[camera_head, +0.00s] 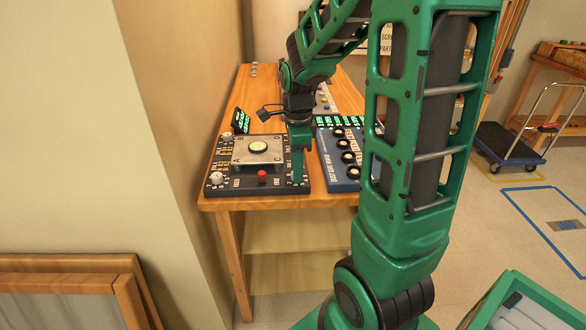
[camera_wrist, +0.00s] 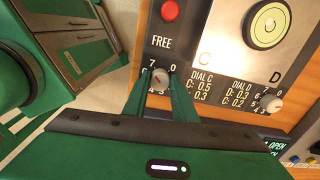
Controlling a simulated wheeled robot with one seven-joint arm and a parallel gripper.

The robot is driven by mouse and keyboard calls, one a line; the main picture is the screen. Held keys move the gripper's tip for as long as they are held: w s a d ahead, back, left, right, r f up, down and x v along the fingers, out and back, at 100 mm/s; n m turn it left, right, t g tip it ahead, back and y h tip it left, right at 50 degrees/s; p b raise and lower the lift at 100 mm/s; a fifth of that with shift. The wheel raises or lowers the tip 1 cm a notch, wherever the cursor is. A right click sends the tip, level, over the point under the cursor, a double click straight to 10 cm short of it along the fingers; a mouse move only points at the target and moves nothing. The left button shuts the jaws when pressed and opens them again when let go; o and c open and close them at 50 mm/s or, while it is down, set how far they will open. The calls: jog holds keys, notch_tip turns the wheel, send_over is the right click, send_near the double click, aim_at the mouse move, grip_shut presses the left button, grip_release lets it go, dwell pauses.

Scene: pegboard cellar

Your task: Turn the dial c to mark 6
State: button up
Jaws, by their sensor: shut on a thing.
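Dial c (camera_wrist: 160,77) is a small light round knob on a dark panel, with the numbers 7, 0 and 6 visible around it and a "DIAL C" label beside it. My gripper (camera_wrist: 161,88) has its two green fingers on either side of the knob, shut on it. The dial's exact setting is too small to read. In the head view my gripper (camera_head: 298,178) reaches down to the right front corner of the control panel (camera_head: 240,186); the dial is hidden there.
Dial D (camera_wrist: 271,103) and a red button (camera_wrist: 170,11) are close to my fingers. A round bullseye level (camera_head: 258,146) sits on a metal plate. A blue box with black knobs (camera_head: 340,184) stands just right. The panel is near the wooden table's (camera_head: 222,204) front edge.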

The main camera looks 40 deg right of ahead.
jog(key=shift+w+d+r, duration=0.15)
jog(key=shift+w, duration=0.1)
jog(key=o, duration=1)
jog(key=shift+o, duration=0.2)
jog(key=shift+s, duration=0.1)
notch_tip(320, 180, up, 11)
jog(key=shift+f, duration=0.2)
